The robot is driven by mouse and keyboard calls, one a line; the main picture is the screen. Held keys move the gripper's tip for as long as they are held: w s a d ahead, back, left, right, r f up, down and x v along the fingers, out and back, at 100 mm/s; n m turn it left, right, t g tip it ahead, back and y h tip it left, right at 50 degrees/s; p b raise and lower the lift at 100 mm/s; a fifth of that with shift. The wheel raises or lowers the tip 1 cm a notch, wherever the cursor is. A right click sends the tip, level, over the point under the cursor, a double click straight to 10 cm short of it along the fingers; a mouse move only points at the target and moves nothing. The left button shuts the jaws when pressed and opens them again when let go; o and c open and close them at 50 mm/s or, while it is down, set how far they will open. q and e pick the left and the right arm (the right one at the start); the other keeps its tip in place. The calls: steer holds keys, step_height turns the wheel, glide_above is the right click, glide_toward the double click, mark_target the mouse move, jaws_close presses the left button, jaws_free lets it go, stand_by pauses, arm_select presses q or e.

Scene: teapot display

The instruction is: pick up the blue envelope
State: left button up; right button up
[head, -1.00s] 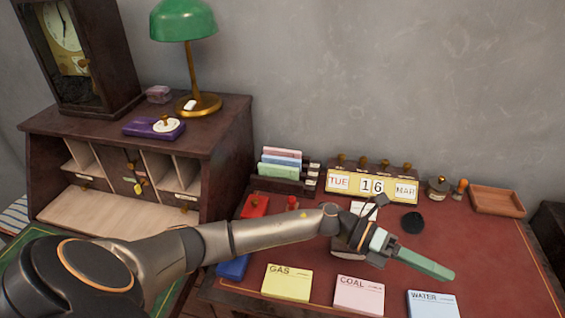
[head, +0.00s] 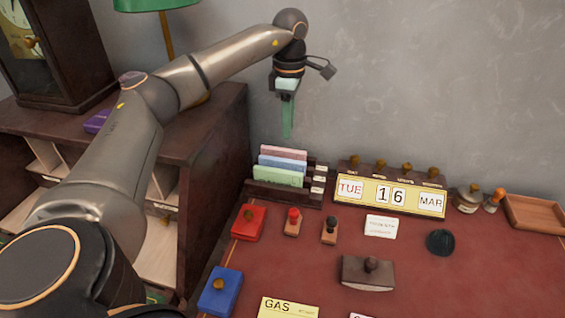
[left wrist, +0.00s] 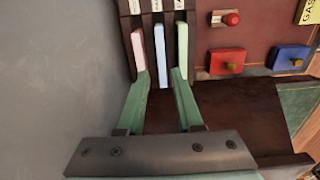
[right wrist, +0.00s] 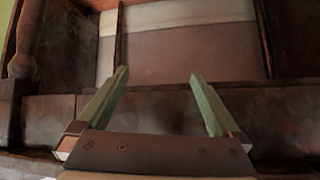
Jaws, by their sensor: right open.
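The blue envelope (head: 283,162) stands upright in a dark wooden rack (head: 285,197), between a pink envelope (head: 284,153) behind it and a green envelope (head: 277,178) in front. My left gripper (head: 287,134) points down above the rack, apart from the envelopes. In the left wrist view the left gripper (left wrist: 159,78) is open and empty, its green fingers spread to either side of the blue envelope (left wrist: 158,52) as seen from above. My right gripper (right wrist: 158,76) is open and empty in the right wrist view, facing dark wooden compartments; it does not show in the head view.
A calendar block (head: 390,195) stands right of the rack. A red stamp pad (head: 248,223), small stamps, a blue pad (head: 220,291) and a blotter (head: 368,272) lie on the red desktop. The wooden cabinet (head: 215,130) rises left of the rack, with a green lamp behind my arm.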

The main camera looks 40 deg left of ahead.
arm_select(q)
glide_above(285, 160)
steer(key=f, duration=0.5)
steer(key=shift+w+d+f, duration=0.2)
steer(key=shift+d, duration=0.1)
steer(key=shift+s+a+f+b, duration=0.1)
steer(key=shift+a+f+b, duration=0.1)
steer(key=shift+f, duration=0.7)
steer(key=shift+s+a+f+b, duration=0.1)
steer(key=shift+f+b, duration=0.1)
steer(key=shift+f, duration=0.75)
steer(key=shift+a+f+b, duration=0.1)
steer(key=shift+f+b, duration=0.1)
steer(key=shift+f, duration=0.7)
steer(key=shift+c, duration=0.2)
jaws_close()
